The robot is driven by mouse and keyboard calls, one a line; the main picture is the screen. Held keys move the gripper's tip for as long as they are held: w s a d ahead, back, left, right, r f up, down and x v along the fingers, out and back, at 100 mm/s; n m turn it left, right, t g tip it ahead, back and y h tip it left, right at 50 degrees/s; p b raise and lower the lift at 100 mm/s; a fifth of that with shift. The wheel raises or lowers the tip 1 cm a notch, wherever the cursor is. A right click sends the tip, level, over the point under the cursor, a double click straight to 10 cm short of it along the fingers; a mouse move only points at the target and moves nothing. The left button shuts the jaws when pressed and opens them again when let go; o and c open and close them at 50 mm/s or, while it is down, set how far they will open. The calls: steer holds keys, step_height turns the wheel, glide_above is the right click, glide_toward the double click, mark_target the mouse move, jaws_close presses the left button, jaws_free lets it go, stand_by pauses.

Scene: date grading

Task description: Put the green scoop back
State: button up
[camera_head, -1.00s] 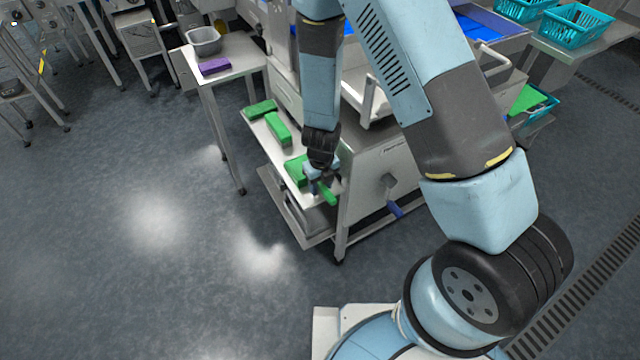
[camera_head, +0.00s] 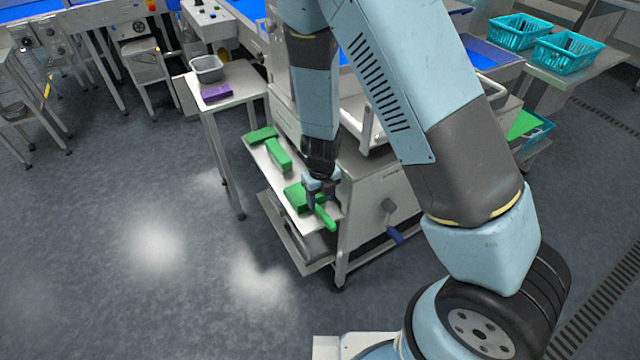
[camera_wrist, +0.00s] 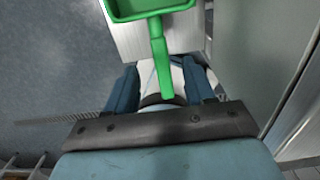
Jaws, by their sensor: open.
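The green scoop (camera_head: 296,196) lies on the narrow side shelf (camera_head: 262,157) of the steel machine, with its handle (camera_head: 326,217) sticking out toward the shelf's near end. My gripper (camera_head: 320,191) is open, right over the handle and partly covering the scoop. In the wrist view, the scoop's pan (camera_wrist: 150,8) is at the top edge, cut off. Its handle (camera_wrist: 160,62) points down between the two spread fingers of my gripper (camera_wrist: 160,80), with space on both sides. I cannot tell the height of the fingers above the handle.
Another green tool (camera_head: 278,155) lies farther back on the shelf. A side table (camera_head: 237,90) with a grey tub (camera_head: 207,68) and a purple block (camera_head: 217,94) stands behind left. The machine's side panel (camera_head: 372,195) and blue-handled lever (camera_head: 394,234) are close right. The floor at left is clear.

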step_height(320, 180, up, 6)
steer(key=shift+f, duration=0.1)
stand_by(0.4)
